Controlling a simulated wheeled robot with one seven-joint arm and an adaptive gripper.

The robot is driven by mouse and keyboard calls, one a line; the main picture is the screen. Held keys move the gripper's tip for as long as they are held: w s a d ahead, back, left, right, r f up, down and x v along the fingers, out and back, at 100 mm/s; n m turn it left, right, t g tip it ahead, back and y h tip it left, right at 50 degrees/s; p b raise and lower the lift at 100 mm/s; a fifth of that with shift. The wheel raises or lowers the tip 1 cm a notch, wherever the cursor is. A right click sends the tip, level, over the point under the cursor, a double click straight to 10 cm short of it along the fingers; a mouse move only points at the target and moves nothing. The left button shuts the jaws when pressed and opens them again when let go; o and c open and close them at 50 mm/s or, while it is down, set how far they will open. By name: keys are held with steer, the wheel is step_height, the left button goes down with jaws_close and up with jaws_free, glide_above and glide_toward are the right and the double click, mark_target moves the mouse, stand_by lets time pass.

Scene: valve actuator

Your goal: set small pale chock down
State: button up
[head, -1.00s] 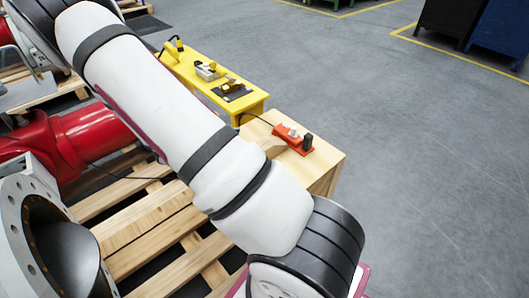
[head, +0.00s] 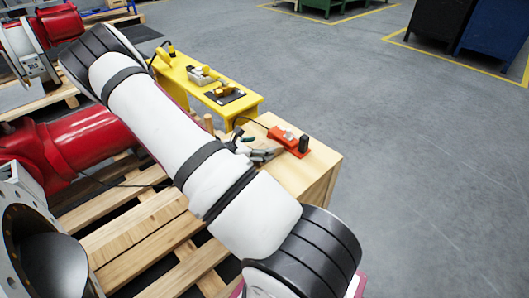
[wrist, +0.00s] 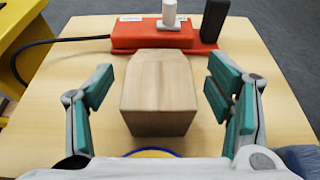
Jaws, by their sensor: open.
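The small pale chock (wrist: 159,92) is a light wooden block with bevelled upper corners. In the wrist view it appears to rest on the pale wooden top (wrist: 50,118) of a box-like stand. My gripper (wrist: 162,84) is open, with one teal-padded finger on each side of the chock. A gap shows between each pad and the block. In the head view the gripper (head: 255,150) shows past my forearm, over the wooden stand (head: 310,172). The chock cannot be made out there.
A red-orange device (wrist: 140,38) with a white knob, a black upright part and a cable lies just behind the chock. A yellow bench (head: 245,105) with tools stands beyond. Slatted pallets (head: 140,240) and a red valve actuator (head: 75,145) are at left. Open floor lies right.

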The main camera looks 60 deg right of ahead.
mark_target(273, 143)
steer(key=b+x, duration=0.1)
steer(key=x, duration=0.3)
steer(key=shift+d+f, duration=0.2)
steer(key=shift+d, duration=0.05)
steer(key=shift+r, duration=0.1)
steer(key=c, duration=1.3)
